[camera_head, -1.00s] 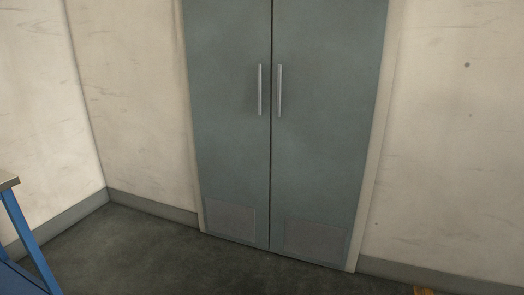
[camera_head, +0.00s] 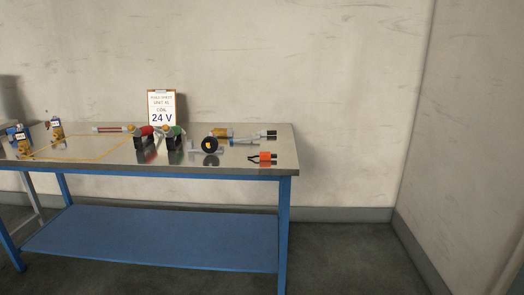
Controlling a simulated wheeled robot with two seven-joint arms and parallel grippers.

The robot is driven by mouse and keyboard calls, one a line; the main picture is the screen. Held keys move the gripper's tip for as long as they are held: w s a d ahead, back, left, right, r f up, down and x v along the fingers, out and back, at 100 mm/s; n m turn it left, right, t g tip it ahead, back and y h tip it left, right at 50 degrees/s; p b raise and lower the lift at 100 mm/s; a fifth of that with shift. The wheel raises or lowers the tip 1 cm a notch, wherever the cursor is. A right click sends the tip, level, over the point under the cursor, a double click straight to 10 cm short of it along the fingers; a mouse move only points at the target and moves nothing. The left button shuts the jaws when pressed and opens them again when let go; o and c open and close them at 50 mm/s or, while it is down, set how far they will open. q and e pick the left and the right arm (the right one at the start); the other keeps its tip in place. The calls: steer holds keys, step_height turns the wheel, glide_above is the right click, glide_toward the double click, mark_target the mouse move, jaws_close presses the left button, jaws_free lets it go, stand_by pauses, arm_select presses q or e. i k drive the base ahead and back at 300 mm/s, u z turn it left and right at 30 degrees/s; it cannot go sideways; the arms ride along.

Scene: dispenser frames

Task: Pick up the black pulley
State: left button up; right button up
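A black pulley-like disc (camera_head: 209,144) with a yellow centre stands upright near the right part of the metal-topped table (camera_head: 230,169). A grey bracket-like piece lies at its left, and a dark reflection shows below it on the tabletop. Neither of my grippers shows in the head view.
The table has blue legs and a blue lower shelf (camera_head: 150,235). A sign reading 24 V (camera_head: 161,107) stands at the back. Red and green handled parts (camera_head: 173,133), an orange connector (camera_head: 263,158) and brass pieces (camera_head: 56,129) lie on top. Floor right of the table is clear.

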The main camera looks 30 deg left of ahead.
mark_target(214, 147)
steer(key=u, duration=1.3)
steer(key=i, duration=1.7)
steer(key=u, duration=0.6)
